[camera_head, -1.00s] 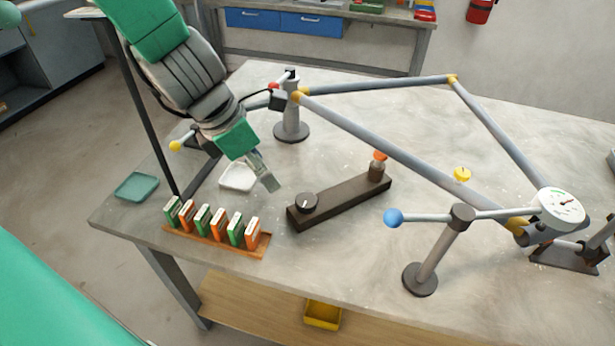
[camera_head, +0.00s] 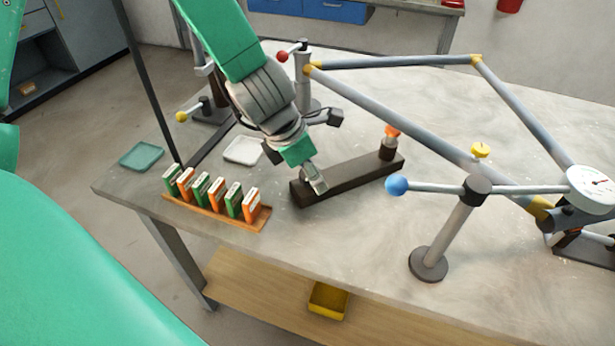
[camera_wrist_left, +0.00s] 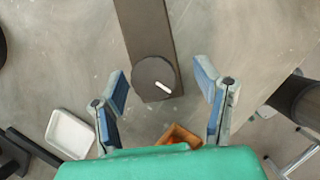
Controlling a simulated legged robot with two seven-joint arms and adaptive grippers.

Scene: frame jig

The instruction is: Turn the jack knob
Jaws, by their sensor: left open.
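The jack knob, a dark round dial with a white pointer line (camera_wrist_left: 155,78), sits on one end of a dark bar-shaped base (camera_head: 352,178). In the head view the knob is hidden behind my left gripper (camera_head: 318,186). In the left wrist view my left gripper (camera_wrist_left: 162,95) is open, with blue-padded fingers to either side of the knob and apart from it. The white line points to the lower right in that view. An orange-topped post (camera_head: 391,140) stands on the base's other end. My right gripper is not in view.
A wooden rack (camera_head: 215,214) of green and orange blocks, a white tray (camera_head: 243,151) and a teal tray (camera_head: 142,157) lie to the left. A blue-ball lever (camera_head: 397,185) on a post and a grey tube frame (camera_head: 415,125) stand to the right.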

